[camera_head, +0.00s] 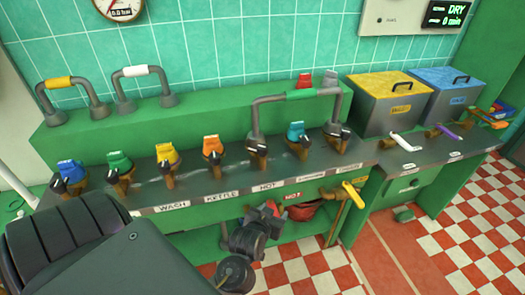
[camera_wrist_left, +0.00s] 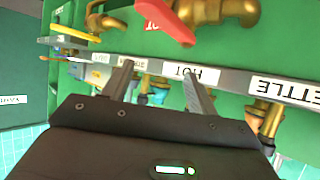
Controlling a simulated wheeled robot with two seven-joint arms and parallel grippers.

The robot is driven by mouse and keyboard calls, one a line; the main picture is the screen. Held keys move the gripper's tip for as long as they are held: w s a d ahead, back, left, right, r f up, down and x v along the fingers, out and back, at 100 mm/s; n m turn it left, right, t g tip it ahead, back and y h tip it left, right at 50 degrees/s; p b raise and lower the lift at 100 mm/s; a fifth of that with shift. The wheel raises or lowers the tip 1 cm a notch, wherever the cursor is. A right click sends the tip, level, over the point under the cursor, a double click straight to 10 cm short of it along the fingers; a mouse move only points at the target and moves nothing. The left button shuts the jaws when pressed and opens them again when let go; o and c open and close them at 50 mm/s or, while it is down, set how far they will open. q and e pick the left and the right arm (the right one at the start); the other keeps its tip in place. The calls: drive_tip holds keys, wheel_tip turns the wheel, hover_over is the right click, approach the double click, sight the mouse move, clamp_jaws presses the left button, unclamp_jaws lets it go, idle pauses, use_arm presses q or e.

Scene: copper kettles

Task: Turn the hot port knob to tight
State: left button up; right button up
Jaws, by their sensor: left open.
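A red handle (camera_wrist_left: 165,20) on a brass valve (camera_wrist_left: 220,8) shows at the top of the left wrist view, close to a HOT label (camera_wrist_left: 191,76). In the head view, red parts (camera_head: 303,211) show under the counter's front edge, partly hidden by my left gripper (camera_head: 262,222). I cannot tell the knob's tight mark. My left gripper is open in the left wrist view (camera_wrist_left: 158,70), its two fingers apart with nothing between them. The fingertips are below the red handle in that picture and look apart from it. My right gripper is not in view.
Several coloured taps (camera_head: 212,150) stand along the grey counter (camera_head: 150,195). A yellow-handled brass valve (camera_head: 354,194) sits right of the red parts. A yellow-lidded box (camera_head: 388,85) and a blue-lidded box (camera_head: 447,80) stand at right. The checkered floor (camera_head: 455,235) is open.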

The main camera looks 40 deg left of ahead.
use_arm(q)
drive_tip(key=w+a+r+n+t+y, duration=0.2)
drive_tip(key=w+a+r+n+y, duration=0.1)
drive_tip(key=w+a+r+y, duration=0.25)
drive_tip(key=n+y, duration=0.3)
drive_tip(key=y, duration=0.1)
approach(263, 151)
drive_tip(key=shift+h, duration=0.35)
drive_tip(key=p+x, duration=0.1)
drive_tip(key=x, duration=1)
drive_tip(key=shift+s+a+r, duration=0.1)
drive_tip(key=shift+s+r, duration=0.05)
drive_tip(key=shift+r, duration=0.05)
drive_tip(key=shift+w+a+f, duration=0.1)
drive_tip(key=shift+w+a, duration=0.25)
drive_tip(key=shift+w, duration=0.05)
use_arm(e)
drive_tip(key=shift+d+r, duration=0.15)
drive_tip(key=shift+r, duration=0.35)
use_arm(q)
drive_tip(key=c, duration=1)
